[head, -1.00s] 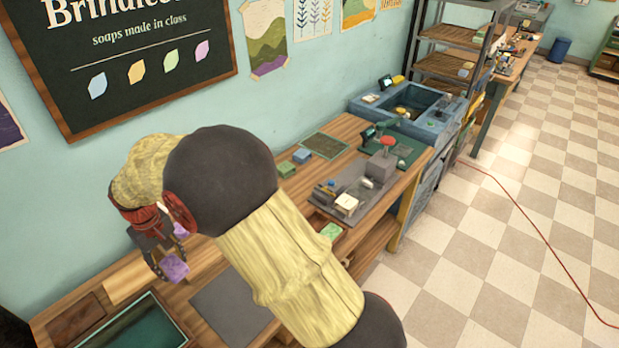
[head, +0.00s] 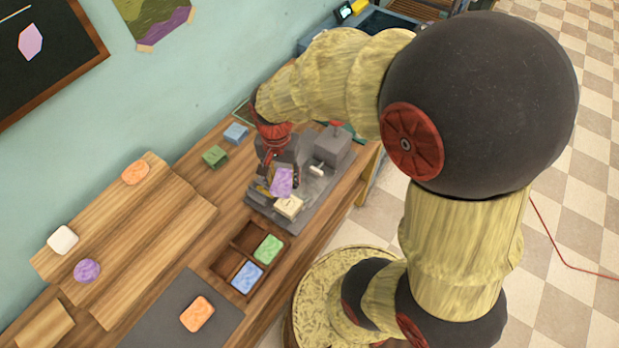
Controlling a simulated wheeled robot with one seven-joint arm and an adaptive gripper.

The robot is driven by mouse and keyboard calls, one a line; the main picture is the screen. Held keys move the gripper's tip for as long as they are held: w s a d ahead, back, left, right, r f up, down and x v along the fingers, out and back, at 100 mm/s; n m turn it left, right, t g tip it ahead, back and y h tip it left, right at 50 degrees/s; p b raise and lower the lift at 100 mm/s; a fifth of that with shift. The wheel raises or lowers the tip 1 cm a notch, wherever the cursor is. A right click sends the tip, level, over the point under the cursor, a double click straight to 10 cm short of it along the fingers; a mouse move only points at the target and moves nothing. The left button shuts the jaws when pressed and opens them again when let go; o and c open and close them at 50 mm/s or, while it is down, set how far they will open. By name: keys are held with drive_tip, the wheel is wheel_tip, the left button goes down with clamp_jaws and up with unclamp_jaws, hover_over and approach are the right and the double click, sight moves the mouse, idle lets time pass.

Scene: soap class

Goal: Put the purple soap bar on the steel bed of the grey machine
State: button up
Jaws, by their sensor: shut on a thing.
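My gripper (head: 274,178) hangs at the end of my arm, shut on the purple soap bar (head: 282,183). The bar is tilted in the fingers and shows over the grey machine (head: 331,146). The machine's grey base (head: 318,193) reaches toward the front left and has a light handle on it. A cream block (head: 289,207) shows just below the purple bar at the machine's near end. My gripper hides much of the machine's left side and bed. I cannot tell whether the bar touches anything below it.
A wooden tray (head: 229,262) with green and blue soaps stands in front of the machine. A grey mat (head: 165,325) bears an orange soap (head: 197,314). Wooden boards at left hold several soaps. A green block (head: 215,156) and a blue block (head: 235,133) stand behind.

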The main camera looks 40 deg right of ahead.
drive_tip(key=s+m, duration=0.4)
drive_tip(key=s, duration=0.3)
drive_tip(key=b, duration=0.2)
hover_over(307, 186)
wheel_tip(307, 186, down, 10)
drive_tip(key=shift+a+r, duration=0.1)
drive_tip(key=shift+a, duration=0.05)
drive_tip(key=shift+w+f, duration=0.15)
drive_tip(key=shift+f, duration=0.2)
drive_tip(key=shift+f+b, duration=0.5)
drive_tip(key=shift+f, duration=0.85)
drive_tip(key=shift+f, duration=0.2)
drive_tip(key=o, duration=1.3)
